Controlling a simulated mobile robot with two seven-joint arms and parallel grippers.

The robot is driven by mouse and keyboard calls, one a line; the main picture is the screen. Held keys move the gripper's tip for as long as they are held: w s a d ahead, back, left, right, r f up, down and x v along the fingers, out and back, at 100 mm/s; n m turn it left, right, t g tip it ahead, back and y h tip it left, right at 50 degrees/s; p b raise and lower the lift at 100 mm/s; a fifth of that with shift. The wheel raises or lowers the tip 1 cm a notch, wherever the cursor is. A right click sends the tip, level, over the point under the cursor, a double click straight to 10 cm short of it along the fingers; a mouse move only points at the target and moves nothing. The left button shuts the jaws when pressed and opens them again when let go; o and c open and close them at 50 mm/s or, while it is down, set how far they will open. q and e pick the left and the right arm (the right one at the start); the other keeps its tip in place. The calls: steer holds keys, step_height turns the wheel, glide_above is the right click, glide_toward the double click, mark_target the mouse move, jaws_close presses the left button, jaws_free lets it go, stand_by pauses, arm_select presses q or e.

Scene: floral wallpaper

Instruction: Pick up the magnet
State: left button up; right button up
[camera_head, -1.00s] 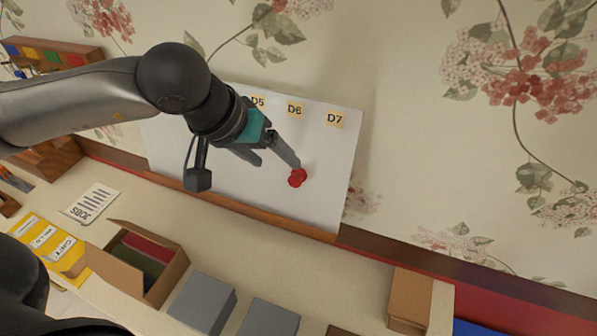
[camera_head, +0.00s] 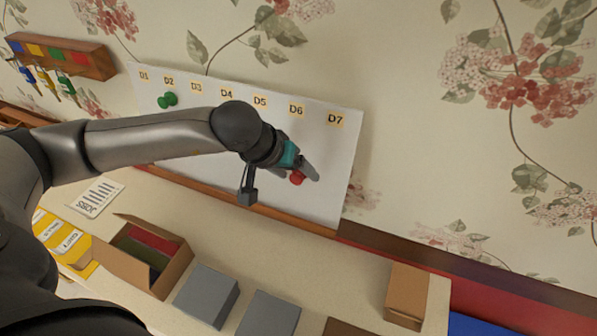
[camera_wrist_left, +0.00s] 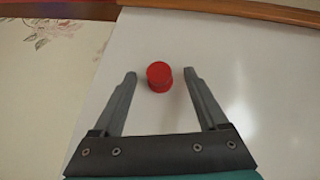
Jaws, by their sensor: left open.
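A red magnet (camera_head: 297,178) sits on the white board (camera_head: 330,190) below the D6 label, partly hidden by my gripper in the head view. In the left wrist view the red magnet (camera_wrist_left: 159,76) lies between the fingertips, with a gap on each side. My left gripper (camera_head: 305,174) is open around it; it also shows in the left wrist view (camera_wrist_left: 159,77). A green magnet (camera_head: 167,100) is on the board under D2. My right gripper is not in view.
Below the board is a shelf with an open cardboard box (camera_head: 128,262), grey boxes (camera_head: 207,296) and a brown box (camera_head: 406,296). A key rack (camera_head: 62,57) hangs at upper left. The board's right part is clear.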

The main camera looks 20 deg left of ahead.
arm_select(q)
steer(key=shift+c, duration=0.2)
jaws_close()
stand_by(0.4)
